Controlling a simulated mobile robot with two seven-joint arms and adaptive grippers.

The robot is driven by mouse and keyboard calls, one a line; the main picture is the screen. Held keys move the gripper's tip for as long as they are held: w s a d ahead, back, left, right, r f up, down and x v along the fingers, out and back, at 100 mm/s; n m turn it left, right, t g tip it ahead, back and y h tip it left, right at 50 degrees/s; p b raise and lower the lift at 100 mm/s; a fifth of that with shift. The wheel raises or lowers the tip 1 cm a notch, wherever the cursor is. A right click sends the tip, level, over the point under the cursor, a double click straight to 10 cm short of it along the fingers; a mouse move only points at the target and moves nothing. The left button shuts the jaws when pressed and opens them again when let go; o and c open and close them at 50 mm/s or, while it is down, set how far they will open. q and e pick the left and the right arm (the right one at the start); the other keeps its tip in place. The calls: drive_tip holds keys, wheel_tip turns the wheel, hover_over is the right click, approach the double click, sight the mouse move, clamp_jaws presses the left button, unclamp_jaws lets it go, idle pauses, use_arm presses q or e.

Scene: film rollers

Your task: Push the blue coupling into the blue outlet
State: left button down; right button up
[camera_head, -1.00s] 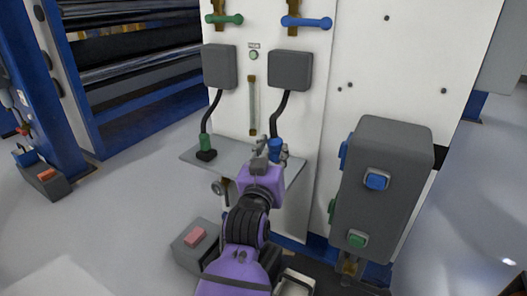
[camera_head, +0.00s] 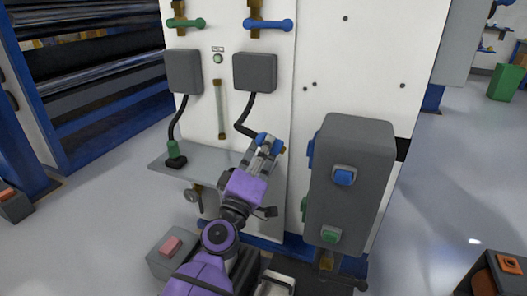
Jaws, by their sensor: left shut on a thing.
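The blue coupling (camera_head: 262,137) is on the end of a black hose (camera_head: 240,120) from the right-hand grey box on the white panel. My left gripper (camera_head: 268,147) is shut on it and holds it above the right end of the shelf, tilted; the fingers partly cover it. A grey block to the right has a blue fitting on its front (camera_head: 343,177) and another blue fitting on its left side (camera_head: 311,150). I cannot tell which is the blue outlet. The coupling is apart from both. My right gripper is not in view.
The green coupling (camera_head: 173,150) stands on the grey shelf (camera_head: 205,157). Green fittings (camera_head: 330,235) sit low on the grey block (camera_head: 365,205). A green handle (camera_head: 185,23) and a blue handle (camera_head: 267,24) are above. A pedal box (camera_head: 170,250) stands on the floor.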

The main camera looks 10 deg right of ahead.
sight(284, 152)
use_arm(q)
drive_tip(key=shift+w+a+r+n+t, duration=0.15)
drive_tip(key=shift+a+n, duration=0.2)
drive_tip(key=shift+n, duration=0.55)
drive_tip(key=shift+w+a+r+n+t, duration=0.1)
drive_tip(key=shift+a+n, duration=0.25)
drive_tip(key=shift+n, duration=0.55)
drive_tip(key=shift+w+a+r+n+t, duration=0.15)
drive_tip(key=shift+a+n, duration=0.2)
drive_tip(key=shift+n, duration=0.55)
drive_tip(key=shift+s+d, duration=0.6)
drive_tip(key=shift+d, duration=0.5)
drive_tip(key=shift+s+d, duration=0.6)
drive_tip(key=shift+d, duration=0.45)
drive_tip(key=shift+s+d, duration=0.6)
drive_tip(key=shift+d, duration=0.5)
drive_tip(key=shift+b, duration=0.3)
drive_tip(key=shift+s+d, duration=0.45)
drive_tip(key=shift+d, duration=0.3)
drive_tip(key=c, duration=1.2)
unclamp_jaws()
drive_tip(key=shift+d, duration=0.1)
